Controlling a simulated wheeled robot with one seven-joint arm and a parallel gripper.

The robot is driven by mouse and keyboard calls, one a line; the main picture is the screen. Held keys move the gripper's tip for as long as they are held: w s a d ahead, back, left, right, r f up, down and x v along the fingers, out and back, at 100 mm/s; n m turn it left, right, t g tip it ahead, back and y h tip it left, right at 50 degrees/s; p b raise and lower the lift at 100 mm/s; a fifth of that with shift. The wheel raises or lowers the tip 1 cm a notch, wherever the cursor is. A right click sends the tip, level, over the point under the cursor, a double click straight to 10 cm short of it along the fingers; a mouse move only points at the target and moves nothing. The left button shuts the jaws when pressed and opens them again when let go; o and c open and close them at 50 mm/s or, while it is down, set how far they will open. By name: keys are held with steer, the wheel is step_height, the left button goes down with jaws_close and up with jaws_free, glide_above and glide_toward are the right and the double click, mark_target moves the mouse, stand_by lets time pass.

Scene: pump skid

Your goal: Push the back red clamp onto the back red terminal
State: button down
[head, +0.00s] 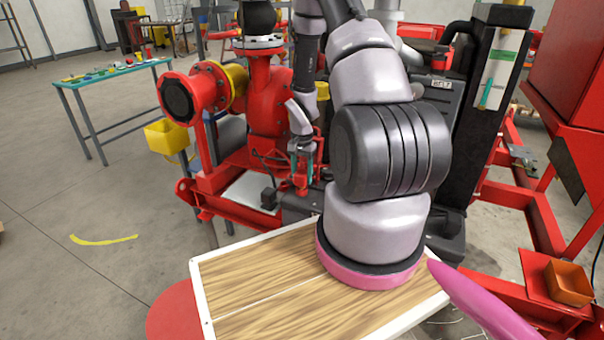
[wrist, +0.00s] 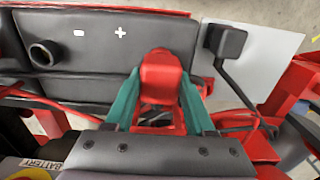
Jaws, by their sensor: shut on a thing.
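The red clamp (wrist: 161,72) is between the two teal fingers of my gripper in the wrist view. My gripper (head: 303,170) is shut on it, low over the pump skid in the head view. The clamp sits beside the plus mark on a dark battery top (wrist: 75,85). The red terminal cannot be made out; the clamp and fingers cover the area under them. I cannot tell whether the clamp touches a terminal. A dark round post (wrist: 43,54) stands by the minus mark.
A black block (wrist: 226,42) with a cable stands right of the clamp, near a pale plate (wrist: 268,50). Red cables run at both sides. The red pump (head: 266,100) stands close behind my gripper. A wooden-topped board (head: 265,275) is in front.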

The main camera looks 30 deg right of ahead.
steer(key=shift+f, duration=0.8)
steer(key=shift+c, duration=0.8)
jaws_free()
step_height(320, 180, up, 11)
steer(key=shift+f, duration=0.1)
